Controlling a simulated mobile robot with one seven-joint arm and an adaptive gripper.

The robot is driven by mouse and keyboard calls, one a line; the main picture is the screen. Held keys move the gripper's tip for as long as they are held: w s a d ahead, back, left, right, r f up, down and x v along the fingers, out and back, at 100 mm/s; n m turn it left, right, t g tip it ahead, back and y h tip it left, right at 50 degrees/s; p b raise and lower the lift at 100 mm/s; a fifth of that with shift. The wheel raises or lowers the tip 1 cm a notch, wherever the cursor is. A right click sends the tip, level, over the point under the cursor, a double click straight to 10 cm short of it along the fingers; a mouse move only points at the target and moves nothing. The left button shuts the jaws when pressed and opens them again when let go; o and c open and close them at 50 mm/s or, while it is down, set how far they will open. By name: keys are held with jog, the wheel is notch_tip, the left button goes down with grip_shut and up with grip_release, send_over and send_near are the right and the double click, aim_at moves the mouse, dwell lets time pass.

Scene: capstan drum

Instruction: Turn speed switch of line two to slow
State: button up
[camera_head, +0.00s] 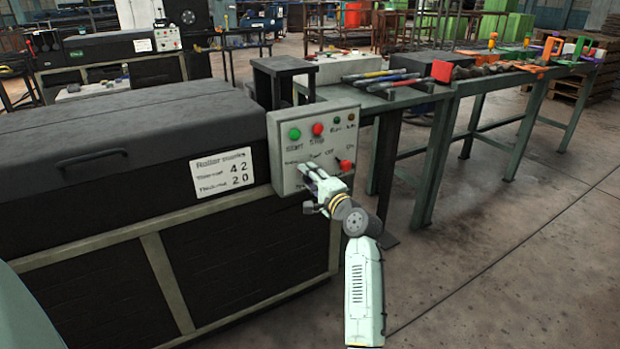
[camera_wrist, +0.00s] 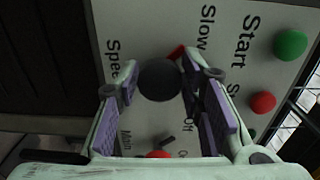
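The control panel (camera_head: 287,170) is a light grey box on the right end of the near black machine. In the wrist view the panel (camera_wrist: 150,30) shows the labels "Slow", "Start" and part of "Speed". A dark round knob (camera_wrist: 160,80) sits between my fingertips, with a small red mark (camera_wrist: 177,52) at its edge on the side of "Slow". My gripper (camera_head: 311,178) is at the panel's lower part and hides the knob in the head view. Its purple-padded fingers (camera_wrist: 158,70) are apart, one on each side of the knob; contact cannot be told.
A green button (camera_head: 295,134), a red button (camera_head: 318,129) and a red switch (camera_head: 345,165) are close by on the panel. A workbench (camera_head: 447,91) with tools stands to the right. A second machine (camera_head: 90,48) stands at the back left. The right floor is clear.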

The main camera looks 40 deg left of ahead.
jog(key=shift+o, duration=1.4)
jog(key=shift+d, duration=0.1)
jog(key=v, duration=1.1)
jog(key=shift+s+d, duration=0.2)
jog(key=shift+d, duration=0.15)
